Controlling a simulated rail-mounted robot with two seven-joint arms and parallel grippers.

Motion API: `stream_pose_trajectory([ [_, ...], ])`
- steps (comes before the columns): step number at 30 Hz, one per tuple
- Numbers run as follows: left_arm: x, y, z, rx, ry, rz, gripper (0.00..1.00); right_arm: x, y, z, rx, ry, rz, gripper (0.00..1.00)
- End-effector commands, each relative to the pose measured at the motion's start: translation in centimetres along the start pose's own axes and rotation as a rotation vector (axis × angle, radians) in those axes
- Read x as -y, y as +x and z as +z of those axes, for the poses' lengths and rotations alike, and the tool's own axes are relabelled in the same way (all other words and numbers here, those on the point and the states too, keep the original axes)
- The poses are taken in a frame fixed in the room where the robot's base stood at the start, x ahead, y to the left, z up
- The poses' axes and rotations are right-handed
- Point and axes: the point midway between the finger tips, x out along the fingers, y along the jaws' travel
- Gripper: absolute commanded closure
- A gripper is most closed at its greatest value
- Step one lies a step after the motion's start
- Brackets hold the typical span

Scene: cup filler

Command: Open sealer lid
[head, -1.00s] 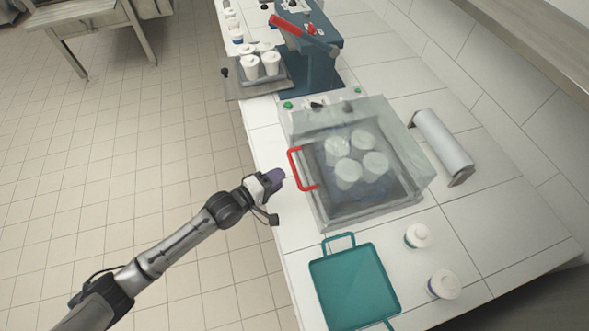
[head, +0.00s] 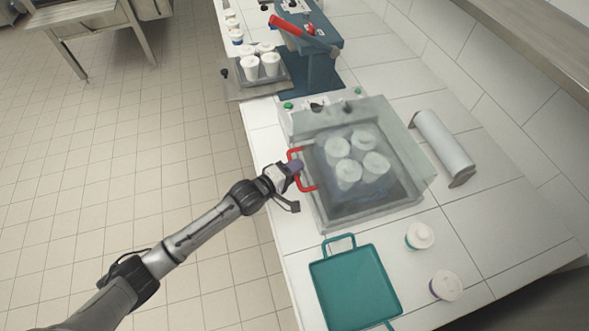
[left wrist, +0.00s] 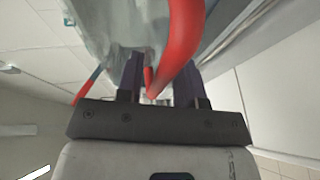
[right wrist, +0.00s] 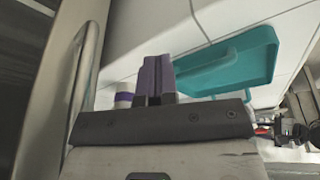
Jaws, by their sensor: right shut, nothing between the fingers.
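The sealer (head: 318,219) stands on the white counter, with its see-through lid (head: 395,122) down over several white cups (head: 349,171). The lid's red handle (head: 307,187) is on the sealer's left side. My left gripper (head: 296,167) is at this handle. In the left wrist view, the left fingers (left wrist: 160,82) are apart, with the red handle (left wrist: 182,45) running between them. I cannot tell whether either finger touches it. My right gripper (right wrist: 156,78) shows only in the right wrist view, with its fingers together and empty.
A teal tray (head: 353,286) lies in front of the sealer, with two lidded cups (head: 420,236) to its right. A roll (head: 443,147) is right of the sealer. A blue press with a red lever (head: 291,29) stands behind. Open floor lies to the left.

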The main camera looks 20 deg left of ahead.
Motion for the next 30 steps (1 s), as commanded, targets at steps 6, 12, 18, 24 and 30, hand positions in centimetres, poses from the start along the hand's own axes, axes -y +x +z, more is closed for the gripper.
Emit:
stream_pose_trajectory([
  [6, 0.0, 0.0, 0.0, 0.0, 0.0, 0.0, 0.87, 0.0, 0.0, 0.0, 0.001, 0.0, 0.0, 1.0],
  [12, 0.0, 0.0, 0.0, 0.0, 0.0, 0.0, 1.0, -0.1, 0.0, 0.0, 0.001, -0.003, 0.002, 1.0],
  [18, 0.0, 0.0, 0.0, 0.0, 0.0, 0.0, 1.0, -0.3, 0.0, 0.1, 0.002, -0.009, 0.007, 1.0],
  [24, -0.6, 0.0, 0.0, 0.001, 0.003, -0.005, 1.0, -0.3, -0.5, -0.1, 0.003, -0.01, 0.008, 1.0],
  [30, -3.1, 0.5, 0.4, 0.011, 0.021, -0.046, 1.0, -0.3, -3.1, -0.9, 0.003, -0.008, 0.006, 1.0],
])
